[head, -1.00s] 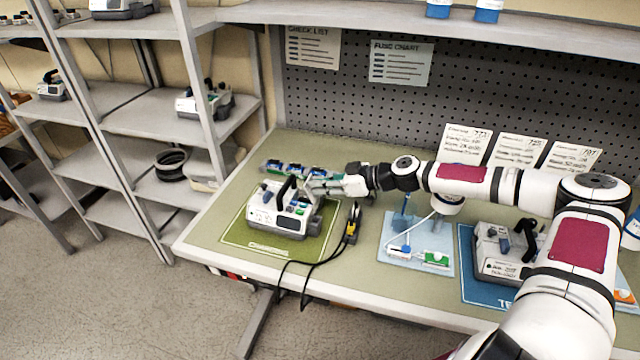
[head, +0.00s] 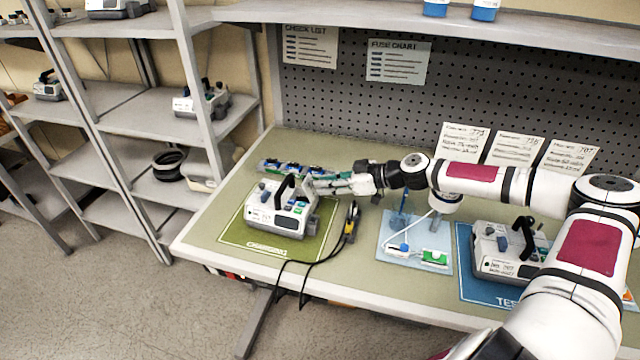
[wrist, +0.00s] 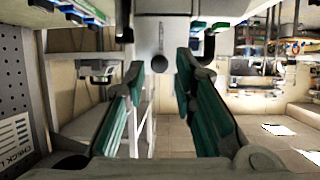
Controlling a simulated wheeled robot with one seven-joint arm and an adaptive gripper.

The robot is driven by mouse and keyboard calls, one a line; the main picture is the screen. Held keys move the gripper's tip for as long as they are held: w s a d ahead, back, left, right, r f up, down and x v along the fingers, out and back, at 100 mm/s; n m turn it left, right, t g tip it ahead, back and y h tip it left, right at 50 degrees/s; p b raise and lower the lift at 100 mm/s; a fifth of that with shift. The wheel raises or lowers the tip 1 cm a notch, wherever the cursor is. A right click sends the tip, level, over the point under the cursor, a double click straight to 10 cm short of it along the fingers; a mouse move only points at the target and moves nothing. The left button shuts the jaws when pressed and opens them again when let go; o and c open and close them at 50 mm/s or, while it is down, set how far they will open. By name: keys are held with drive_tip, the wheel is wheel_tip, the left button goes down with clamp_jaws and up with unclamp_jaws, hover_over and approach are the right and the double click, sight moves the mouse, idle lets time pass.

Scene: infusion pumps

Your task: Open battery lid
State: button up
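A white-grey infusion pump (head: 277,222) with a black handle stands on the green mat (head: 240,236) at the left of the bench. My gripper (head: 318,184) is at the pump's right side, its green-padded fingers pointing at it. In the wrist view my gripper (wrist: 160,72) is open, and a pale block of the pump with a dark round spot (wrist: 158,63) shows between and beyond the fingertips. I see nothing held. I cannot clearly make out the battery lid, and contact with the pump is unclear.
A black cable with a yellow part (head: 350,228) lies right of the pump and hangs over the front edge. Small coloured parts (head: 290,168) lie behind the pump. A light blue mat (head: 388,256) and a second pump (head: 497,262) stand to the right.

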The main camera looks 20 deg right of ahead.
drive_tip(key=v, duration=0.9)
drive_tip(key=shift+s+d, duration=0.1)
drive_tip(key=shift+d, duration=0.05)
